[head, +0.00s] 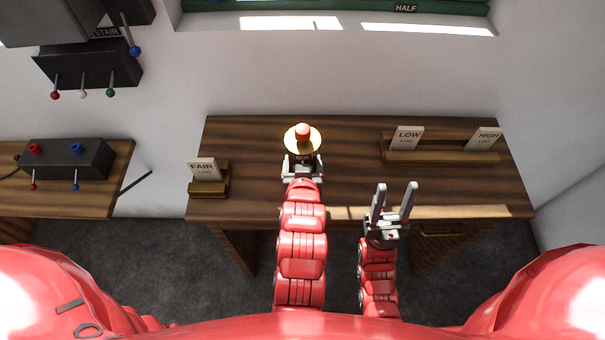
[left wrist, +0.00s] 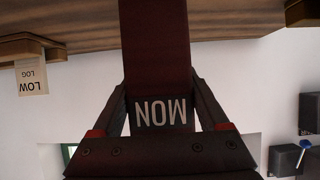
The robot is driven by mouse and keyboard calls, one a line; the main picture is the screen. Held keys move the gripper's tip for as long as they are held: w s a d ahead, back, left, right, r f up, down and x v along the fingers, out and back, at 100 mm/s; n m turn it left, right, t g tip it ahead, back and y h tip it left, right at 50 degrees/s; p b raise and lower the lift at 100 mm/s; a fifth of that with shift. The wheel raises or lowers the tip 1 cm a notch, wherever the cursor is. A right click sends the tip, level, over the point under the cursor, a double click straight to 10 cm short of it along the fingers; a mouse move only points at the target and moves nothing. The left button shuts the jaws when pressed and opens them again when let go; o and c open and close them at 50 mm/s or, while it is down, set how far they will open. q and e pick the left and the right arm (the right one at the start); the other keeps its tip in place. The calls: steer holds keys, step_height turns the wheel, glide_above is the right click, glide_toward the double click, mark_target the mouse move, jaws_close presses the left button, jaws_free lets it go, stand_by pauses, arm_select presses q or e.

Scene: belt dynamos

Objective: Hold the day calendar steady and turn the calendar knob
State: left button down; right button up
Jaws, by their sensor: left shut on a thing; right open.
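A yellow disc with an orange-red calendar knob (head: 303,132) shows on top. My right gripper (head: 394,200) is open and empty, to the right of and nearer than the calendar, apart from it.
LOW (head: 408,138) and HIGH (head: 485,138) cards stand on a wooden rack at right. A dark lever box (head: 75,158) sits on the left table.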

arm_select(q)
steer(key=w+b, duration=0.1)
steer(key=w, duration=0.1)
steer(key=w+f+b, duration=0.1)
steer(key=w+b, duration=0.1)
steer(key=w, duration=0.1)
steer(key=shift+w+f, duration=0.2)
steer(key=shift+w, duration=0.05)
steer(key=shift+w+f+b, duration=0.15)
steer(key=shift+w+b, duration=0.35)
steer(key=shift+b, duration=0.05)
steer(key=shift+f, duration=0.35)
steer(key=shift+f+b, duration=0.25)
steer(key=shift+b, duration=0.1)
stand_by(0.6)
